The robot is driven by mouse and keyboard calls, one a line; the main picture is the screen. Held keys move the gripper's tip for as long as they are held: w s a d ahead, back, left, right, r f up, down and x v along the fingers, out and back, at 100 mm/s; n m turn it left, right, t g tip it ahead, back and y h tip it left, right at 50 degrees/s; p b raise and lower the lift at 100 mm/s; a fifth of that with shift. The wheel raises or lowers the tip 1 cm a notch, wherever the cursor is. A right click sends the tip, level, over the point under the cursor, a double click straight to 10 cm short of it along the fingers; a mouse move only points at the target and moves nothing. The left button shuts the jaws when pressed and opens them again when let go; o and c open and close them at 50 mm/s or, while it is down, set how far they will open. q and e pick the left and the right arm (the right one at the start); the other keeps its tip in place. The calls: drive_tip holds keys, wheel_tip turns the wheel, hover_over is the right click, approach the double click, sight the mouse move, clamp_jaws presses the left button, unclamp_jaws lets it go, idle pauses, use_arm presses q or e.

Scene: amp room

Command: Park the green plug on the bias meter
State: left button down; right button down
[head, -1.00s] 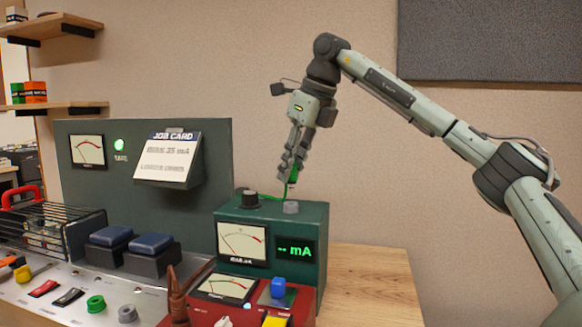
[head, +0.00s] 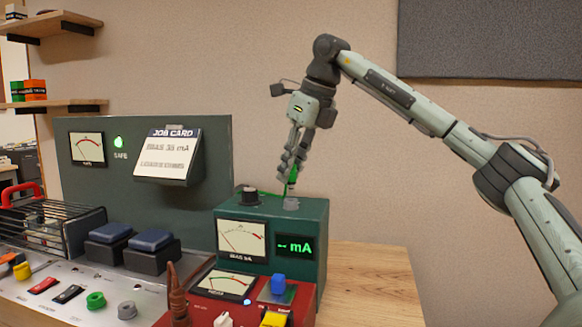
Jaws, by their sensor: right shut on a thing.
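The bias meter (head: 310,220) is a dark green box with a needle dial and a green mA readout. On its top are a black knob (head: 249,196) and a grey round socket (head: 291,203). My right gripper (head: 289,179) is above the box, pointing down, shut on the green plug (head: 293,174). The plug's lower end is at or just above the grey socket; I cannot tell whether it is seated. The gripper's fingers hide part of the plug. A green cable runs from the plug behind the knob. My left gripper is not in view.
A red meter box (head: 216,312) with a blue switch stands in front of the bias meter. A job card (head: 168,155) and a lit green SAFE lamp (head: 119,142) are on the panel behind. Bare wooden table (head: 372,290) lies to the right.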

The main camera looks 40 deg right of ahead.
sight(291, 184)
idle(0.8)
drive_tip(key=shift+f+b, duration=0.65)
drive_tip(key=shift+f, duration=1.05)
idle(1.3)
drive_tip(key=c, duration=1.3)
unclamp_jaws()
drive_tip(key=shift+c, duration=0.2)
drive_tip(key=shift+r, duration=0.1)
drive_tip(key=v, duration=1.1)
drive_tip(key=shift+s+r, duration=0.25)
drive_tip(key=shift+r, duration=0.1)
